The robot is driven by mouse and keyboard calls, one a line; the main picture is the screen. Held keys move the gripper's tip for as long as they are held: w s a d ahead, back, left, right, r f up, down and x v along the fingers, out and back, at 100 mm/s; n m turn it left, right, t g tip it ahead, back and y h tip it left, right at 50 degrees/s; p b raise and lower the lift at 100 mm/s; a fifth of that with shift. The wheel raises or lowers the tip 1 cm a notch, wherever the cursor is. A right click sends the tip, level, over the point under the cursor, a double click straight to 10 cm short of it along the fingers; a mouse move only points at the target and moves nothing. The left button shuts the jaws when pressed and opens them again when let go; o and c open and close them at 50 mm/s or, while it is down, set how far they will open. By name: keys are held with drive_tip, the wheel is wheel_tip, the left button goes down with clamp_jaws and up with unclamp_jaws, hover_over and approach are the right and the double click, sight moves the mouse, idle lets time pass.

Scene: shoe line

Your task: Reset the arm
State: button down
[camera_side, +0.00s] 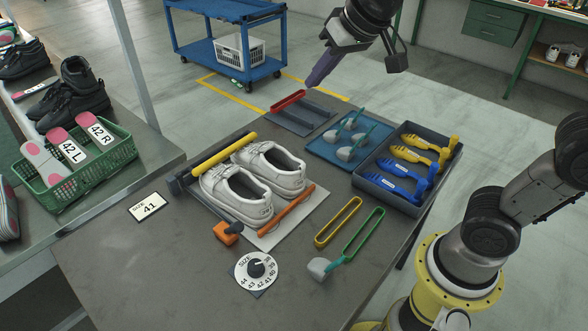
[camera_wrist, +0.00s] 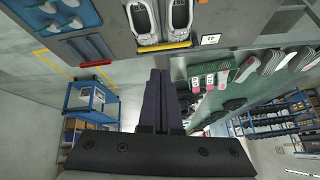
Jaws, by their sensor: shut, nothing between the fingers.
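My gripper (camera_side: 318,74) is in the air above the far edge of the work table (camera_side: 180,262) in the side view. Its dark fingers are together with nothing between them. In the wrist view the shut fingers (camera_wrist: 160,100) point away from the camera, over the floor past the table edge. No object touches my gripper. A pair of white shoes (camera_side: 240,192) stands on a light board in the middle of the table, and the shoes also show at the top of the wrist view (camera_wrist: 143,20).
A dark tray (camera_side: 358,182) holds yellow and blue shoe forms. A blue mat (camera_side: 322,147) holds grey-and-teal tools. A red-handled piece (camera_side: 287,100) lies on a dark mat below my gripper. A green crate (camera_side: 75,185) stands at left. A blue cart (camera_side: 225,50) stands behind the table.

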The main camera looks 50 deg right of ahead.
drive_tip(key=s+d+f, duration=0.1)
drive_tip(key=s+f, duration=0.1)
drive_tip(key=s, duration=0.4)
drive_tip(key=s+d+f+n, duration=0.1)
drive_tip(key=s+f, duration=0.2)
drive_tip(key=s, duration=0.3)
drive_tip(key=s+d+f+n+g, duration=0.1)
drive_tip(key=s+f, duration=0.1)
drive_tip(key=s, duration=0.4)
drive_tip(key=shift+s+f, duration=0.25)
drive_tip(key=shift+f, duration=0.15)
